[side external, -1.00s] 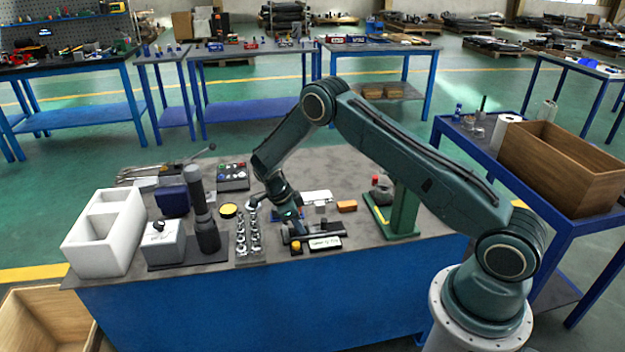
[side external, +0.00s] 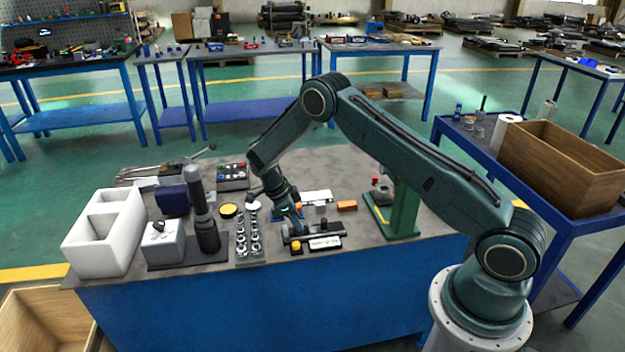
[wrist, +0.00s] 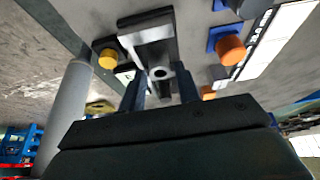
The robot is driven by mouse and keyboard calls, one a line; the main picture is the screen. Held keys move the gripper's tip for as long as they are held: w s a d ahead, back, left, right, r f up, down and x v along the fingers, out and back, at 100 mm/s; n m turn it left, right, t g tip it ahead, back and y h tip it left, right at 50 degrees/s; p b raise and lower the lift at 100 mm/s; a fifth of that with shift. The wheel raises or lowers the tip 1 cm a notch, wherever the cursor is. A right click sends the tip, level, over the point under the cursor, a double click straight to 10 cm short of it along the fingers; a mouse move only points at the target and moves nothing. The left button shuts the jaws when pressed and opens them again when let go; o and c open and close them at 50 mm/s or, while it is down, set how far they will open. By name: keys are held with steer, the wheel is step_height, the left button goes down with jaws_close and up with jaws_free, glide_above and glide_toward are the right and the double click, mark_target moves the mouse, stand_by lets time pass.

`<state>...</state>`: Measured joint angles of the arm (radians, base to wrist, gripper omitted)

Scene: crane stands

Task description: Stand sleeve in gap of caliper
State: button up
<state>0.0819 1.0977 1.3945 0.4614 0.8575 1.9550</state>
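The caliper (side external: 322,230) lies on the table as a dark bar with a pale label plate (side external: 325,243) and a yellow knob (side external: 295,246) at its front. In the wrist view its grey, blocky body (wrist: 148,36) runs ahead of my fingers. A small grey ring-ended piece (wrist: 160,73), seemingly the sleeve, shows between the two fingers of my gripper (wrist: 160,82), close to the caliper body. I cannot tell whether the fingers press on it or whether it touches the caliper. In the side view my gripper (side external: 298,224) is low over the caliper, tilted; its fingertips are small there.
A dark upright cylinder (side external: 203,215) and a white box (side external: 105,232) stand to the left. A rack of shiny metal pieces (side external: 247,236) is left of the caliper. An orange cylinder (wrist: 229,49) stands on a blue base nearby. A green stand (side external: 403,210) rises on the right.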

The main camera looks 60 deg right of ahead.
steer(key=v, duration=1)
steer(key=shift+r, duration=0.15)
steer(key=s+a+r+n+t, duration=0.1)
steer(key=s+r+n, duration=0.3)
steer(key=r, duration=0.4)
steer(key=s+a+r+n+t+y, duration=0.1)
steer(key=s+a+r+n+t, duration=0.1)
steer(key=s+r+n, duration=0.35)
steer(key=s+a+r+n+t, duration=0.1)
steer(key=s+r+n, duration=0.15)
steer(key=r, duration=0.65)
steer(key=s+a+r+n+t+y, duration=0.1)
steer(key=s+a+n+t, duration=0.1)
steer(key=s+n, duration=0.5)
steer(key=s+a+r+n+t+y, duration=0.1)
steer(key=s+a+n, duration=0.3)
steer(key=s+n, duration=0.4)
steer(key=s+r+t, duration=0.1)
steer(key=s, duration=0.6)
steer(key=shift+r+t, duration=0.25)
steer(key=shift+t, duration=0.15)
